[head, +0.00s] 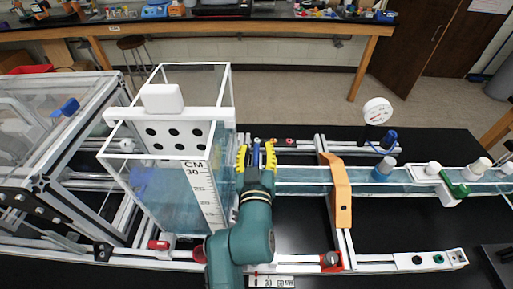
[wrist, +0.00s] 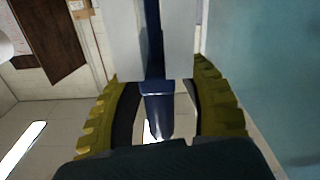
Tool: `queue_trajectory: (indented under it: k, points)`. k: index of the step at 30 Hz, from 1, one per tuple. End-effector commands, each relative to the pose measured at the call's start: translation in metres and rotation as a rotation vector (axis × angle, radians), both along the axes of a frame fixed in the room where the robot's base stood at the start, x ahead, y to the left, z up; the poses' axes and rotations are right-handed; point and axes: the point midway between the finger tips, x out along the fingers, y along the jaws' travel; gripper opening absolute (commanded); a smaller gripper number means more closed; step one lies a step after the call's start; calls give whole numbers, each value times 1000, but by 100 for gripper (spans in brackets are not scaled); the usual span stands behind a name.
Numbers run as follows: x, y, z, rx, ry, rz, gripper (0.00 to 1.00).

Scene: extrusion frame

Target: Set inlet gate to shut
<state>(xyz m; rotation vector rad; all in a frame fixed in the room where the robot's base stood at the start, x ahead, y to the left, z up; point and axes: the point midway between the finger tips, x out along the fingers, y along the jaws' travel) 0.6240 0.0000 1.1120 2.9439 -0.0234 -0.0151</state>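The inlet gate appears to be the blue slat with a blue handle (wrist: 157,108) in the wrist view. The slat runs between two white uprights beside the clear water tank (head: 190,80). In the head view the blue handle (head: 256,156) shows between the yellow fingers of my gripper (head: 256,154). My gripper, also in the wrist view (wrist: 165,112), is open around the handle, one finger on each side. A gap shows at the right finger; the left finger is very close, and I cannot tell if it touches. The gate's lower part is hidden.
A white block (head: 162,98) tops the tank's perforated panel. An orange bracket (head: 337,190) spans the water channel (head: 300,181) to the right. A gauge (head: 377,111), blue valve (head: 384,168) and green clamp (head: 458,190) stand farther right. Black tabletop (head: 300,220) is free in front of the channel.

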Motion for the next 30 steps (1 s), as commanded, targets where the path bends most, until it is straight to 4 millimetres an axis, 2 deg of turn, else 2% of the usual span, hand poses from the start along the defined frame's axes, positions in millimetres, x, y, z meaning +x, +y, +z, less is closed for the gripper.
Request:
queue_trajectory:
  k: [8, 11, 14, 21, 24, 30]
  points:
    - [0, 0, 3, 1, -6, 1, 43]
    - [-7, 1, 3, 1, -7, 1, 43]
    - [-23, 1, 2, 1, -6, 2, 43]
    - [-82, 2, 2, 0, -4, 2, 43]
    - [-102, 3, 1, 1, -2, 2, 43]
    - [-120, 2, 3, 1, -4, 1, 43]
